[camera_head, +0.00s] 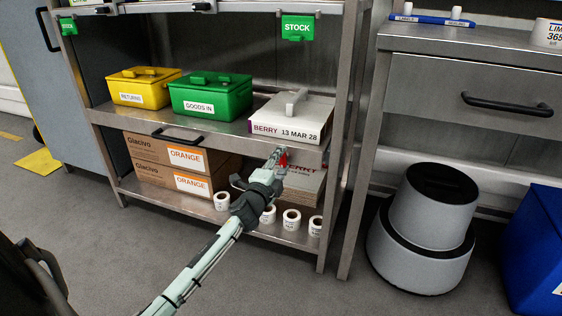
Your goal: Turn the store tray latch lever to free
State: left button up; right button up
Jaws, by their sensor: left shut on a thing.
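A small red latch lever (284,160) shows at the front edge of the steel store tray (232,134), right of the tray's black handle (177,134). My left gripper (278,167) reaches up to it from below and is shut on the lever. The fingers hide part of the lever, so its exact angle is hard to tell. My right gripper is not in view.
A yellow box (143,92), a green box (210,101) and a white berry box (290,122) stand on the tray. Orange-labelled cartons (165,168) and several white rolls (291,219) are below. A steel drawer unit (440,90) and a grey bin (425,230) stand right.

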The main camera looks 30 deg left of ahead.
pick_arm(q)
jog(key=shift+m, duration=0.6)
jog(key=o, duration=1.1)
jog(key=shift+o, duration=0.3)
jog(key=shift+s, duration=0.1)
jog(key=v, duration=1.1)
jog(key=shift+s, duration=0.4)
jog(key=shift+d, duration=0.1)
